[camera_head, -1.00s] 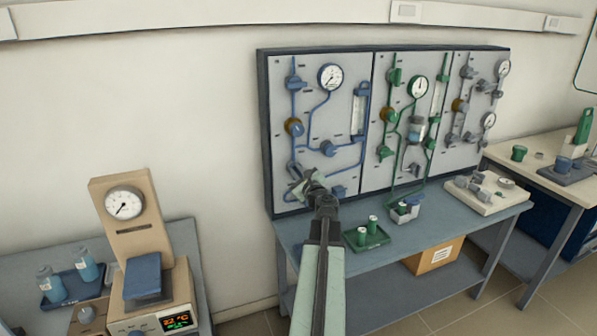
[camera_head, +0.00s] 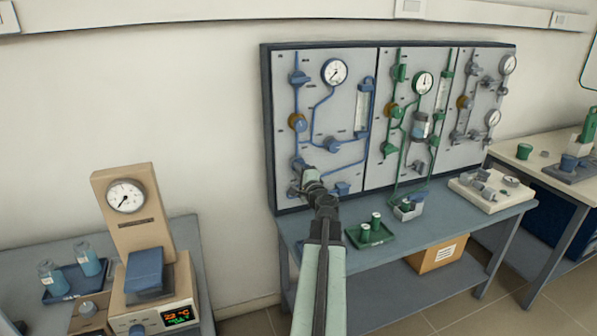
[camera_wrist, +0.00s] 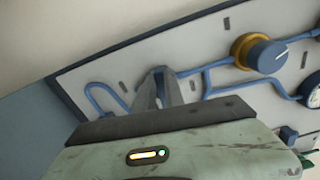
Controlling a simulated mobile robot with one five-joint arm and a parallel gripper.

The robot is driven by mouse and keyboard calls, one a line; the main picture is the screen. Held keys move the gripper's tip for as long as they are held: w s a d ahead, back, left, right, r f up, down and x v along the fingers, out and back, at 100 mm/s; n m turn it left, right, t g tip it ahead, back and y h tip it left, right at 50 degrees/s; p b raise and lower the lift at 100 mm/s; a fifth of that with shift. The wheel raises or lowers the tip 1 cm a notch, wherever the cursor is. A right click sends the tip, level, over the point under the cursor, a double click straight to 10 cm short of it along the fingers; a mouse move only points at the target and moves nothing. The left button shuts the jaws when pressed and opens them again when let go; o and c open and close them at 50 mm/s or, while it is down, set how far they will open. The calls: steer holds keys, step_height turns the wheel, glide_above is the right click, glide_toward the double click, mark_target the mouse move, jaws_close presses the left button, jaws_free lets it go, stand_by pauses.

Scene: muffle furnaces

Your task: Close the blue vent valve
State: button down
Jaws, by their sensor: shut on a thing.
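The blue-piped panel (camera_head: 345,110) is the left section of the wall board. My gripper (camera_head: 297,190) is at its lower left, against the blue line. In the wrist view my gripper's fingers (camera_wrist: 157,95) are close together around a small blue part (camera_wrist: 158,73), which looks like the blue vent valve's handle. The fingers hide most of it, so its angle is hard to read. Other blue valves (camera_head: 332,145) sit higher and to the right. A blue knob on a yellow collar (camera_wrist: 262,53) is to the right of my fingers.
A round gauge (camera_head: 334,72) and a clear flow tube (camera_head: 362,105) are on the same panel. A green tray (camera_head: 352,238) with small green-and-white containers is on the bench below. A beige gauge stand (camera_head: 130,215) is at the left.

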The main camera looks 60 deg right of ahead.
steer(key=shift+f+n, duration=0.15)
steer(key=shift+n, duration=0.45)
steer(key=c, duration=1.4)
jaws_free()
steer(key=shift+c, duration=0.2)
